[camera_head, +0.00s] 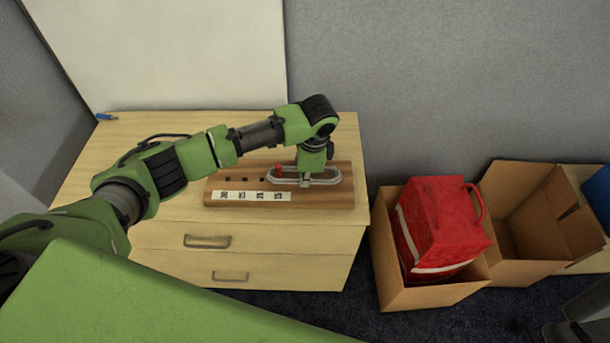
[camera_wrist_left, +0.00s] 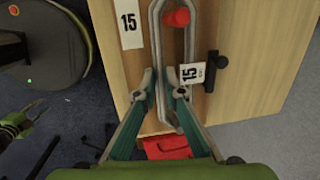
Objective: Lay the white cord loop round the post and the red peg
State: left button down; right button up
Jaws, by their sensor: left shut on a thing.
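The white cord loop (camera_head: 337,180) lies long and narrow over the right part of a wooden board (camera_head: 228,186). The red peg (camera_head: 279,168) stands near its left end, and in the left wrist view the peg (camera_wrist_left: 177,18) shows between the two strands. My left gripper (camera_wrist_left: 165,92) is shut on the cord loop near its right end; its arm hides part of the loop in the head view. A dark post-like piece (camera_wrist_left: 213,65) appears outside the loop, beside a strand. My right gripper (camera_head: 575,322) shows only partly.
The board has several dark holes and a white number strip (camera_head: 250,196). It sits on a light wood cabinet (camera_head: 150,205). An open box with a red bag (camera_head: 440,225) and an empty box (camera_head: 535,215) stand to the right. The cabinet top left of the board is mostly clear.

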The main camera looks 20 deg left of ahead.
pick_arm(q)
jog(key=shift+f, duration=0.2)
jog(key=shift+f, duration=0.55)
jog(key=c, duration=2)
grip_release()
jog(key=shift+c, duration=0.2)
